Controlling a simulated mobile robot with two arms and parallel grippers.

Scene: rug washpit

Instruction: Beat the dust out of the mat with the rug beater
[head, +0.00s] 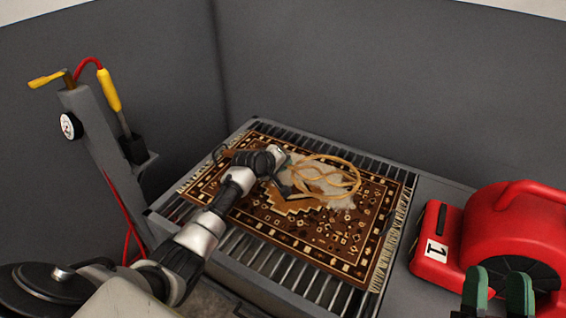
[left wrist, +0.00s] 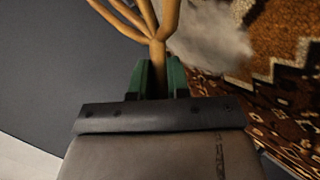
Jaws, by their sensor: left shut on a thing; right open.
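The patterned brown mat (head: 285,238) with pale fringes lies flat on a slatted grate (head: 315,288). A pale dust patch or cloud (head: 335,198) shows over its middle; it also shows in the left wrist view (left wrist: 212,38). The rug beater (head: 330,158), with looped tan cane, is over the mat's upper middle. Whether it touches the mat, I cannot tell. My left gripper (left wrist: 157,75) is shut on the beater's handle (left wrist: 157,62); in the head view the arm partly hides the grip. My right gripper (head: 497,290) is open and empty at the lower right, in front of the red blower.
A red blower (head: 512,235) marked 1 stands on the grey ledge to the right of the mat. A grey post (head: 108,160) with a gauge, red hose and yellow-handled wand stands at left. Grey walls (head: 370,75) close off the back.

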